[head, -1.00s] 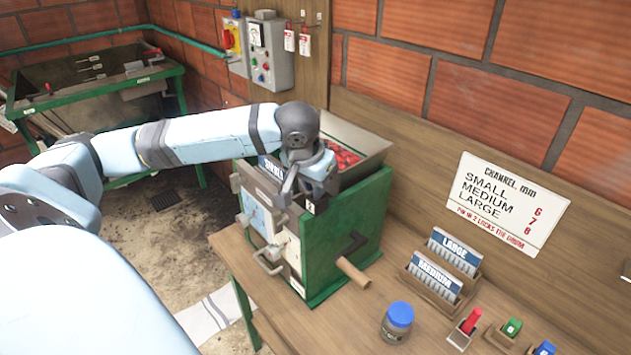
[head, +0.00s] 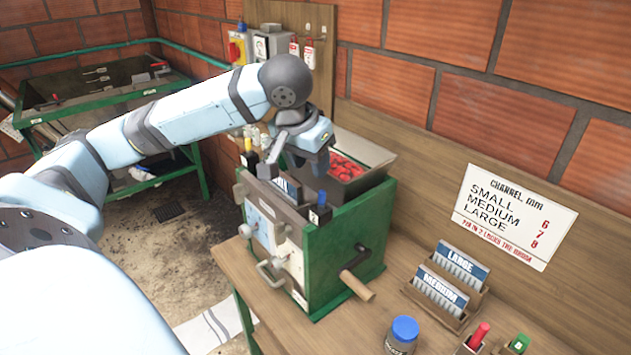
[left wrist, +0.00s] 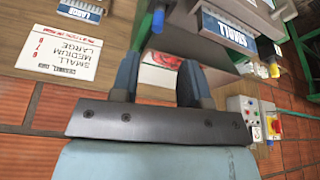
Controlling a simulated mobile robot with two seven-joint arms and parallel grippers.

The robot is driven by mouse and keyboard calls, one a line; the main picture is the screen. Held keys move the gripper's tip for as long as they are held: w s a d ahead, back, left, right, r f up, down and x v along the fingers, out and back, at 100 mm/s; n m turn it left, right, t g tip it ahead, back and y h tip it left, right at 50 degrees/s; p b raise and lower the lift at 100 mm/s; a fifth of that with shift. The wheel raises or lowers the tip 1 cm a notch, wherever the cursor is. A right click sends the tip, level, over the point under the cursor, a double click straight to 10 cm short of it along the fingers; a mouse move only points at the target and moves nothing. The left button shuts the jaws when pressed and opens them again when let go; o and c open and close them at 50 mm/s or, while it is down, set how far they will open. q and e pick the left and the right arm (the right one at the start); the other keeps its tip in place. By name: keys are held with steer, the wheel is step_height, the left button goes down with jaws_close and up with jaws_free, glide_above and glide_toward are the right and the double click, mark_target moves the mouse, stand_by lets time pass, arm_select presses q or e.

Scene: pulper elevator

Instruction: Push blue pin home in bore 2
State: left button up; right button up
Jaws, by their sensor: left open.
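The blue pin (head: 321,199) stands upright at the top right front corner of the green pulper (head: 345,240). Its blue head shows above the top edge, and I cannot tell how deep it sits. Bore 2 itself is hidden beneath it. My left gripper (head: 299,158) is open and empty, above the pulper's top, up and left of the pin and apart from it. In the left wrist view its two dark fingers (left wrist: 158,82) are spread, with the red cherries between and beyond them. My right gripper is not in view.
The hopper (head: 378,155) holds red cherries behind the gripper. A wooden crank handle (head: 357,287) sticks out of the pulper's side.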

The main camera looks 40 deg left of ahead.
arm_select(q)
steer(key=shift+v, duration=1.2)
steer(key=s+d+f+m+h, duration=0.1)
steer(key=d+f+m, duration=0.1)
steer(key=d+f, duration=0.6)
steer(key=s+d+f+m+h, duration=0.2)
steer(key=d+f, duration=0.2)
steer(key=f, duration=0.7)
steer(key=s+d+f+y, duration=0.2)
steer(key=s+d+f, duration=0.1)
steer(key=s+f, duration=1.15)
steer(key=w+d+f+t+h, duration=0.1)
steer(key=w+d+f+t, duration=0.1)
steer(key=f, duration=0.4)
steer(key=w+d+f+t+h, duration=0.1)
steer(key=w+d+f+t, duration=0.2)
steer(key=f+t, duration=0.2)
steer(key=shift+f+m+h, duration=0.3)
steer(key=shift+f, duration=0.4)
